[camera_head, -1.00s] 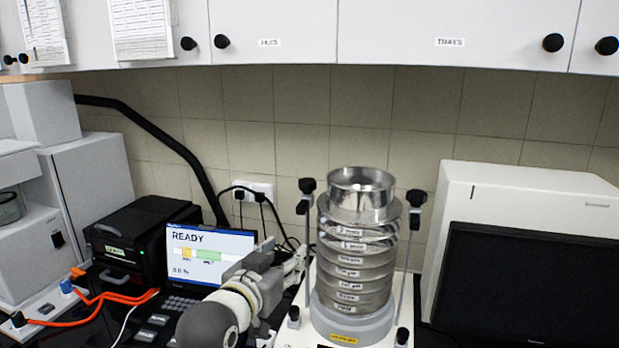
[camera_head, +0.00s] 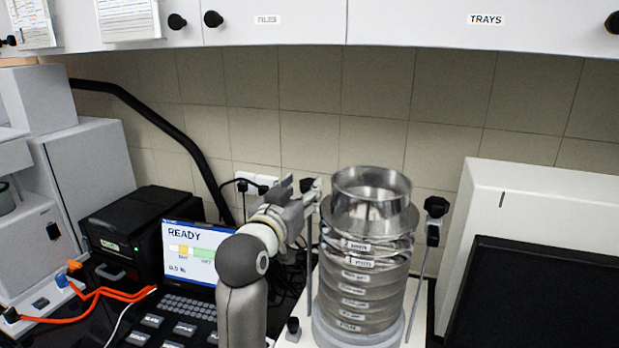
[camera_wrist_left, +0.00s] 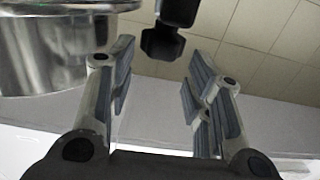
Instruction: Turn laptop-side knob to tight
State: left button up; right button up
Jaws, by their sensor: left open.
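The sieve stack (camera_head: 362,272) stands on the white shaker, with a shiny metal top that also shows in the left wrist view (camera_wrist_left: 45,55). The laptop-side knob is hidden behind my left gripper (camera_head: 303,190) in the head view; part of its rod shows below. In the left wrist view, a black knob (camera_wrist_left: 163,44) is seen between and just beyond the open fingers (camera_wrist_left: 158,85). I cannot tell whether they touch it. The other black knob (camera_head: 436,207) sits atop its rod right of the stack. My right gripper is not in view.
The laptop (camera_head: 196,252) shows READY, left of my arm. A black box (camera_head: 130,240) and orange cables (camera_head: 95,295) lie farther left. A dark monitor (camera_head: 560,295) and a white case (camera_head: 560,200) stand at right. Cabinets (camera_head: 280,20) hang above.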

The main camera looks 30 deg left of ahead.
aim_at(307, 185)
pick_arm(q)
jog(key=p+x, duration=0.1)
jog(key=x, duration=0.2)
jog(key=shift+w+a, duration=0.1)
jog(key=shift+w, duration=0.2)
jog(key=shift+x, duration=0.8)
jog(key=shift+w+f, duration=0.1)
jog(key=shift+w, duration=0.05)
jog(key=shift+c, duration=0.6)
jog(key=c, duration=0.7)
jog(key=shift+o, duration=0.2)
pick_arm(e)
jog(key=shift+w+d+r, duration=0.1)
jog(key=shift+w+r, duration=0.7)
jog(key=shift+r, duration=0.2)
